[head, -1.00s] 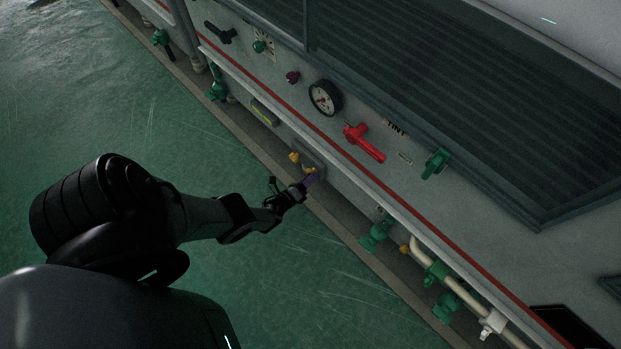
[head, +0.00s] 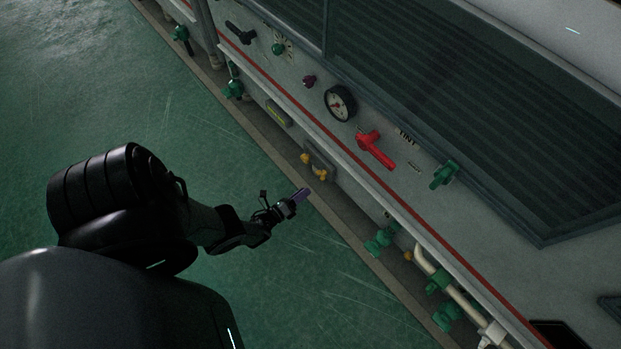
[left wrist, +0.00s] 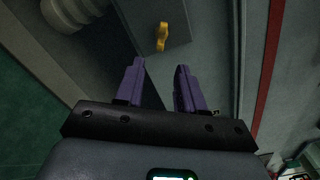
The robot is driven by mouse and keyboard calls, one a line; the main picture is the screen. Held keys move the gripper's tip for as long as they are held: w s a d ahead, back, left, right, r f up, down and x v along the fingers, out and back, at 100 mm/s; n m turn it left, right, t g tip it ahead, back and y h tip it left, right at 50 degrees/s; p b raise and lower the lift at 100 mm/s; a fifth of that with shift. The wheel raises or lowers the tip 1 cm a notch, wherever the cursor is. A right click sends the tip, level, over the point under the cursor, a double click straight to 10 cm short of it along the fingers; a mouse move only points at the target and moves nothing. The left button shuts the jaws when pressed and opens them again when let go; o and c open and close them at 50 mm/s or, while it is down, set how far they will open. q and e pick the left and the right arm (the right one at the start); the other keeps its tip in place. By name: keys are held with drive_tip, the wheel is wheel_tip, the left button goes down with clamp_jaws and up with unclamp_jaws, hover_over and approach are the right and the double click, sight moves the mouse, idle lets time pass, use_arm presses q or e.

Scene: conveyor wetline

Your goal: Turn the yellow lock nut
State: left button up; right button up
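Two small yellow fittings stick out from a grey box low on the machine's side in the head view, an upper-left one (head: 306,158) and a lower-right one (head: 320,175). I cannot tell which is the lock nut. In the left wrist view one yellow fitting (left wrist: 162,37) shows on a grey box face, ahead of the fingertips and between their lines. My left gripper (head: 303,193) has purple fingers and is apart from the fittings, just below and left of them in the head view. The left wrist view shows its fingers (left wrist: 158,75) open with nothing between them. My right gripper is not in view.
A red-handled valve (head: 374,148) and a round gauge (head: 340,103) sit on the panel above a red-striped ledge. Green valves (head: 378,242) and pale pipes (head: 460,292) lie low to the right. The green floor (head: 300,270) left of the machine is clear.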

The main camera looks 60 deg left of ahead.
use_arm(q)
drive_tip(key=shift+v, duration=0.95)
